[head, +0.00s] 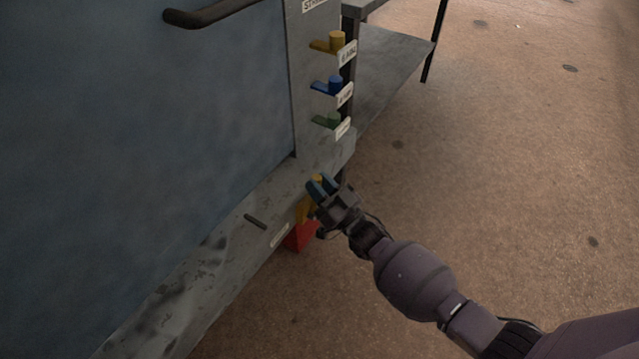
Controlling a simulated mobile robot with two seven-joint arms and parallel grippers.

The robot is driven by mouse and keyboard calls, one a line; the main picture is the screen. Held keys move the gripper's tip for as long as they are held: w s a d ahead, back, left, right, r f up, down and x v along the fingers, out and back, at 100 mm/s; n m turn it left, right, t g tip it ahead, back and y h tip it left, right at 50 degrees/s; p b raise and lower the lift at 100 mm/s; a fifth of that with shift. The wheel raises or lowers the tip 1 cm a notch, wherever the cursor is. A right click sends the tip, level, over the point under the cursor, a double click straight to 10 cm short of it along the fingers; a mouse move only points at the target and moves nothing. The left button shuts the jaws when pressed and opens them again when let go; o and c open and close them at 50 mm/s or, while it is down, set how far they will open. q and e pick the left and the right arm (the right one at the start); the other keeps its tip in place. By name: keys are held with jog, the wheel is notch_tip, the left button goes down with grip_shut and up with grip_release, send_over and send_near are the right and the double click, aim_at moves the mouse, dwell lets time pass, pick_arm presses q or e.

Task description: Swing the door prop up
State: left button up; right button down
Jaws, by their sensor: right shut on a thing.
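The door prop appears to be the yellow piece (303,211) at the lower corner of the grey frame, with a red block (299,237) just below it. My right gripper (322,186) is at the top of the yellow piece, its blue fingertips shut on it. A bit of yellow shows between and behind the fingertips. The gripper hides part of the prop, so its exact tilt is hard to tell. My left gripper is out of view.
A large blue-grey door panel (140,130) with a dark handle (210,14) fills the left. Yellow (335,42), blue (334,84) and green (326,120) pegs with labels stick out of the frame post. A short dark pin (255,222) sits on the lower rail. The floor at right is clear.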

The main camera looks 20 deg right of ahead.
jog(key=c, duration=0.9)
grip_release()
jog(key=shift+s, duration=0.15)
pick_arm(q)
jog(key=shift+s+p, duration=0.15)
jog(key=shift+p, duration=0.4)
pick_arm(e)
jog(key=shift+v, duration=5.35)
